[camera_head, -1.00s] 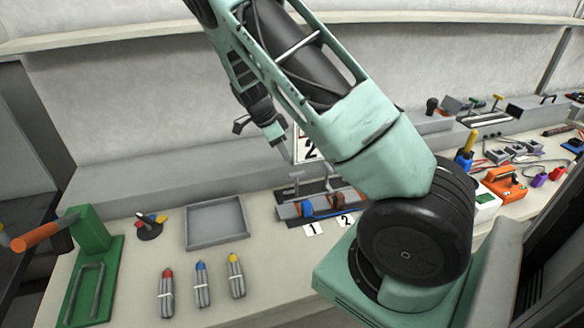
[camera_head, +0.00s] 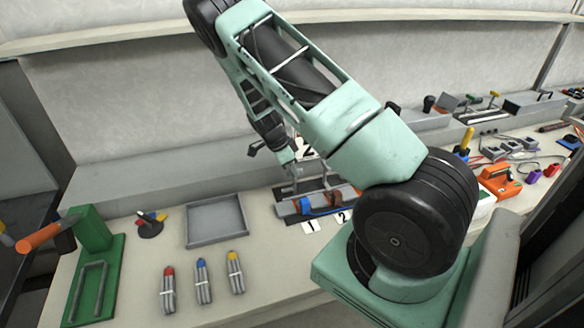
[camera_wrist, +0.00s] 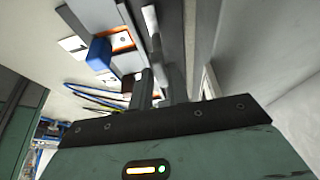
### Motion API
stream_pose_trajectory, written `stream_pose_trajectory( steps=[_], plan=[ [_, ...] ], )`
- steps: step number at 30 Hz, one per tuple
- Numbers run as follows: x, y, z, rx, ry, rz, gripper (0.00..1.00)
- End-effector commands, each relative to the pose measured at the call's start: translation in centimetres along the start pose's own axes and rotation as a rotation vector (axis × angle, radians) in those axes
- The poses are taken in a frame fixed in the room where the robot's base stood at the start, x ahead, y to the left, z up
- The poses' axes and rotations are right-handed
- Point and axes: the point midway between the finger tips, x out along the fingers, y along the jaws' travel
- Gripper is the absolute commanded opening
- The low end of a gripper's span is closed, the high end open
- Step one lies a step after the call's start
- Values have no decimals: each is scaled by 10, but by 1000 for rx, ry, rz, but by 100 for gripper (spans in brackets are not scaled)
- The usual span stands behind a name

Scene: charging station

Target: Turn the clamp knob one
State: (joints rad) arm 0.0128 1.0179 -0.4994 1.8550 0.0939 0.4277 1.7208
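The clamp fixture (camera_head: 290,208) stands on the bench behind number cards 1 (camera_head: 310,227) and 2 (camera_head: 342,217). It holds a blue part (camera_head: 307,204), which also shows in the wrist view (camera_wrist: 98,54). A grey T-shaped knob (camera_head: 292,180) rises above the card 1 side; in the wrist view its light bar (camera_wrist: 152,30) runs up from my gripper. My gripper (camera_head: 288,163) hangs just above this knob, partly hidden by my arm. The wrist view shows dark fingers close to the bar, but their gap and any contact are unclear. The second knob is mostly hidden by my arm.
An empty grey tray (camera_head: 187,240) lies left of the fixture. A green stand (camera_head: 92,232) is at far left. An orange device (camera_head: 500,182) and cables lie right. A wall backs the bench.

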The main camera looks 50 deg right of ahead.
Motion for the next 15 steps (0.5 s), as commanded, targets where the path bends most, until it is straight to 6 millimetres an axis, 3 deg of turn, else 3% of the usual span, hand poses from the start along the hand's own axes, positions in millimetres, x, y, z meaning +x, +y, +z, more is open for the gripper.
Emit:
stream_pose_trajectory(
  steps=[15],
  plan=[
    [1, 1, 0, -58, 0, -24, 0]
  ],
)
